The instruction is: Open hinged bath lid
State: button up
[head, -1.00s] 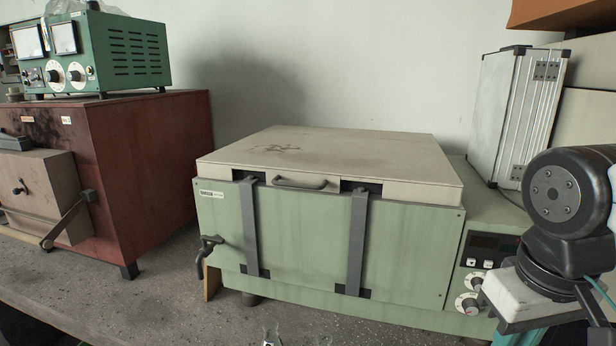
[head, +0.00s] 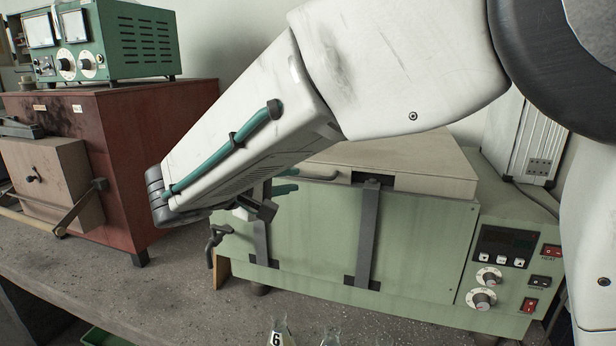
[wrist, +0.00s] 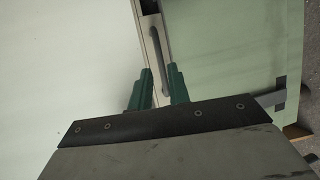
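The bath is a green box (head: 420,240) on the bench with a flat beige lid (head: 410,158), which lies shut on top. In the wrist view the lid (wrist: 70,60) fills the left and the green front panel (wrist: 235,45) the right. The lid's grey bar handle (wrist: 158,50) lies between them. My gripper (wrist: 160,78) has two teal fingers, spread apart on either side of the handle's near end; contact cannot be told. In the head view my gripper (head: 297,180) is at the front edge of the lid, and my arm hides the lid's left part.
Two dark straps (head: 367,235) run down the bath's front, with a tap (head: 215,240) at its left. A control panel (head: 500,270) is at the right. Small glassware (head: 281,331) stands in front. A red-brown furnace (head: 150,150) is left; a metal case (head: 525,140) stands behind right.

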aim_at(306, 177)
jog(key=x, duration=0.7)
jog(key=shift+w+a, duration=0.2)
jog(key=shift+w, duration=0.15)
grip_shut()
